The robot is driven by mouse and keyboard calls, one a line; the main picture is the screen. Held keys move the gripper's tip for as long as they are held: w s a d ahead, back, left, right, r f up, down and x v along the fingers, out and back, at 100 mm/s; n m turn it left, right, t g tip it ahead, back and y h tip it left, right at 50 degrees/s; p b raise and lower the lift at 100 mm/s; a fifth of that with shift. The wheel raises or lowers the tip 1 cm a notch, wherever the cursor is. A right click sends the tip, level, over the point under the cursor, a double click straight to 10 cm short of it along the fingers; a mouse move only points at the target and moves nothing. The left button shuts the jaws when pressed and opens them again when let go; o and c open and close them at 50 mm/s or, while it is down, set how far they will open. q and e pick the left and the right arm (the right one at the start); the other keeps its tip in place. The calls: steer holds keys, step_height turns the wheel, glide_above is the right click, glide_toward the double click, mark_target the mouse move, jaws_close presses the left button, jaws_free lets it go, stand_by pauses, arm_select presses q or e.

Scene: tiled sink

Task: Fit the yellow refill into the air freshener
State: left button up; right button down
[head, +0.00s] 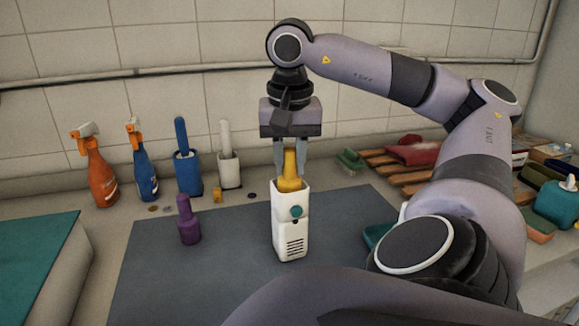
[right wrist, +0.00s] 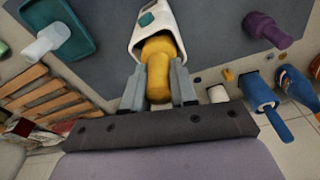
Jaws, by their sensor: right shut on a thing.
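The white air freshener (head: 289,225) stands upright on the grey mat in the head view, with a teal button and vent slots on its front. It also shows in the right wrist view (right wrist: 150,30). My right gripper (head: 291,172) is above it, shut on the yellow refill (head: 289,166). The refill is upright, its lower end at or just inside the open top of the freshener; how deep it sits is hidden by the front wall. In the right wrist view the yellow refill (right wrist: 157,68) is between both fingers. My left gripper is not in view.
A purple refill (head: 188,222) stands on the grey mat (head: 160,285) to the left. Orange (head: 100,175) and blue (head: 143,165) spray bottles and two brush holders line the wall. A wooden rack (head: 400,165) and a teal bottle (head: 556,203) are at right. The mat's left front is clear.

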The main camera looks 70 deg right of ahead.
mark_target(290, 180)
steer(key=shift+f, duration=0.3)
steer(key=c, duration=0.9)
jaws_free()
steer(key=r+p, duration=0.1)
steer(key=r, duration=0.2)
steer(key=r+p, duration=0.2)
steer(key=r, duration=0.1)
steer(key=a+r+p, duration=0.1)
steer(key=r, duration=0.2)
steer(key=shift+s+r+p, duration=0.25)
steer(key=shift+r+p, duration=0.15)
steer(key=shift+s+a+r+p, duration=0.15)
steer(key=shift+r+p, duration=0.2)
steer(key=shift+r, duration=0.75)
